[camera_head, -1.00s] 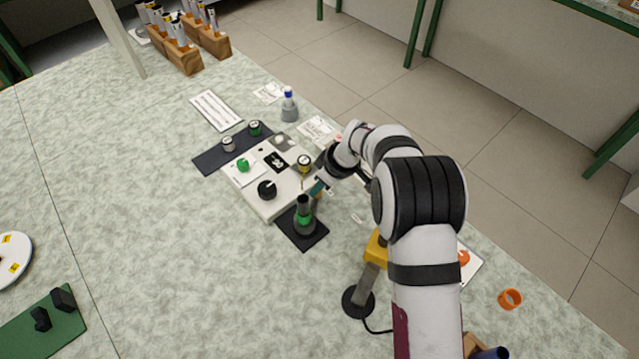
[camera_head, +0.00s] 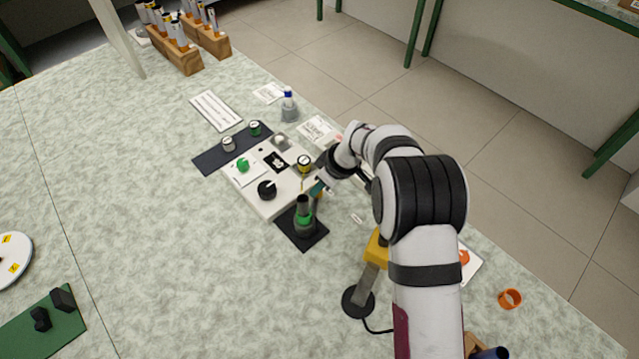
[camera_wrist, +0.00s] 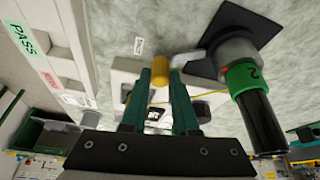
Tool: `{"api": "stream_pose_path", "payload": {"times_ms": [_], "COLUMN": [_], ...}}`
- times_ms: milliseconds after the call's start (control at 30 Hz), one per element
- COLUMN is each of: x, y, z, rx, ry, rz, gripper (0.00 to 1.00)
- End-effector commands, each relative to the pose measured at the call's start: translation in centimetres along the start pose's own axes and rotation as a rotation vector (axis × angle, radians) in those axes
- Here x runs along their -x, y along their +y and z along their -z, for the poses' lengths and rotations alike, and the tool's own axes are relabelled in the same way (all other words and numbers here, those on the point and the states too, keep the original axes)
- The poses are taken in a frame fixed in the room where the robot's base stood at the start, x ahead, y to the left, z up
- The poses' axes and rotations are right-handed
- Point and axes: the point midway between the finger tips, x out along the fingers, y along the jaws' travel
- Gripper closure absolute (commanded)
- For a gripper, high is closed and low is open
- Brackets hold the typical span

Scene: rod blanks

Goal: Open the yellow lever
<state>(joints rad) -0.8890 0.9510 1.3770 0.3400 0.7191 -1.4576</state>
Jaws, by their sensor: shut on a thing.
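The yellow lever grip (camera_wrist: 160,70) shows in the wrist view as a short yellow cylinder on a grey arm. The arm runs to a grey fitting (camera_wrist: 236,50) with a green band marked 2 and a black top. In the head view this fitting (camera_head: 304,222) stands upright on a black square mat (camera_head: 290,232). My gripper (camera_wrist: 160,76) has green fingers, and they are shut on the yellow grip, one on each side. In the head view my gripper (camera_head: 318,187) is just right of the fitting's top, and the grip is mostly hidden there.
A white panel (camera_head: 250,196) with a black knob (camera_head: 267,189) and a green knob (camera_head: 243,165) lies just behind. A bottle with a blue cap (camera_head: 289,108) stands farther back. A yellow-topped stand (camera_head: 366,285) is in front of the arm. The table's left middle is clear.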

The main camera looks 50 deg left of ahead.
Motion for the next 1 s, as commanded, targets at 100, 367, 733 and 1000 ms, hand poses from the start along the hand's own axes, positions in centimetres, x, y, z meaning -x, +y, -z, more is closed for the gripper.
{"api": "stream_pose_path", "payload": {"times_ms": [100, 367, 733, 1000], "x": [0.2, 0.9, 2.0, 2.5], "y": [0.2, 0.3, -0.1, -0.8], "z": [-0.4, -1.9, -4.5, -5.8], "rx": [-0.039, -0.217, -0.52, -0.684], "ry": [0.001, 0.002, 0.003, 0.003], "rz": [-0.02, -0.093, -0.219, -0.287], "gripper": [1.0, 1.0, 1.0, 1.0]}}
